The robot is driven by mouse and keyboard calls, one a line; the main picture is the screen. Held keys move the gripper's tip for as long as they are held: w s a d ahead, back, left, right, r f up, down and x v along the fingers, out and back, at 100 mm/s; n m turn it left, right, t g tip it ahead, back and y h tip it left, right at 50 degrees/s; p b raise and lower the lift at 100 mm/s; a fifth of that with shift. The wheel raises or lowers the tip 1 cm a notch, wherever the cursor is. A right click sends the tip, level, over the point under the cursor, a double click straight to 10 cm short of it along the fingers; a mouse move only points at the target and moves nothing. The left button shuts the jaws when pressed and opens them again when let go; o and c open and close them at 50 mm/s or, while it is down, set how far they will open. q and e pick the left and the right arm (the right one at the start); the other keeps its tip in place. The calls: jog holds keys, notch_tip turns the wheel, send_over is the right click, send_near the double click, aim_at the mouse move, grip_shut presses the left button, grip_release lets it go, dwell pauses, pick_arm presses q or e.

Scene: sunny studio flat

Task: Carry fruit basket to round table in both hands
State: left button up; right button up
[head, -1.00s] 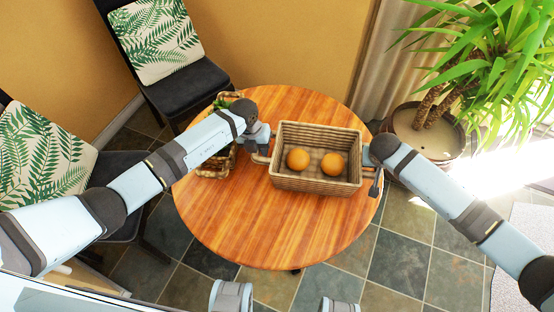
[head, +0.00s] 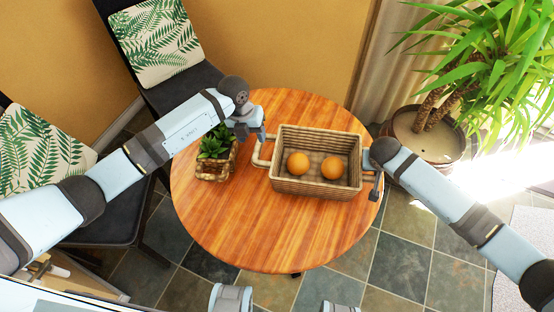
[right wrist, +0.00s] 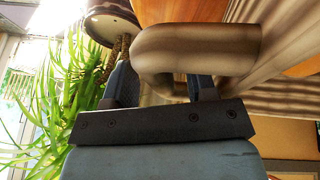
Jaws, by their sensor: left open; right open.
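The fruit basket (head: 318,188) is a woven box with a handle at each end and two oranges (head: 298,163) (head: 332,164) inside. It sits on the round wooden table (head: 270,240). My left gripper (head: 256,138) is open, just above and left of the basket's left handle (head: 262,152), apart from it. My right gripper (head: 374,176) is at the basket's right end. In the right wrist view its open fingers (right wrist: 160,88) stand on either side of the right handle (right wrist: 200,50).
A small succulent in a woven planter (head: 214,168) stands on the table left of the basket. Chairs with leaf-print cushions (head: 152,38) stand at the left. A large potted plant (head: 430,140) stands at the right. The front of the table is clear.

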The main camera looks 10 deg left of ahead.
jog(key=shift+r, duration=0.2)
jog(key=v, duration=1.1)
jog(key=shift+s+a+r, duration=0.1)
jog(key=shift+s+r, duration=0.05)
jog(key=shift+r, duration=0.15)
pick_arm(q)
jog(key=r, duration=0.3)
jog(key=shift+a+r, duration=0.2)
jog(key=shift+a, duration=0.1)
jog(key=o, duration=0.8)
notch_tip(320, 180, up, 9)
jog(key=a+p, duration=0.1)
jog(key=p, duration=0.5)
jog(key=shift+a, duration=0.35)
pick_arm(e)
notch_tip(320, 180, up, 6)
